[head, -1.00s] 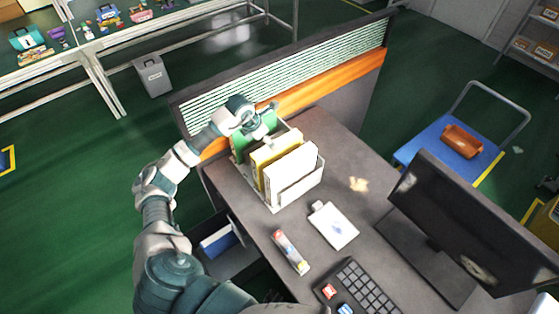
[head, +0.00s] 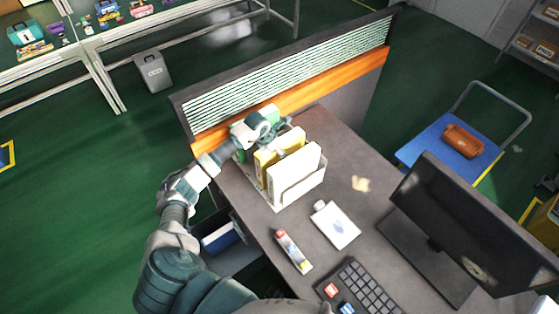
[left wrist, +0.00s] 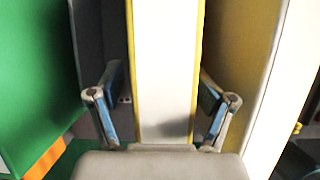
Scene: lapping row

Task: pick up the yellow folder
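The yellow folder (head: 264,163) stands upright in a desk file rack (head: 280,207), between a green folder (head: 268,110) and a white one (head: 294,166). My left gripper (head: 287,131) is at the top of the yellow folder and partly covers it. In the left wrist view the yellow-edged folder (left wrist: 166,70) stands between the two fingers of my left gripper (left wrist: 163,110). The fingers are open, one on each side, with a gap visible to the folder. The green folder also shows at the left there (left wrist: 35,75). My right gripper is not in view.
On the desk (head: 228,184) lie a white card-like item (head: 336,226), a small tube or box (head: 293,250), a crumpled scrap (head: 361,184) and a keyboard (head: 362,288). A monitor (head: 470,225) stands at the right. A partition (head: 290,85) borders the back.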

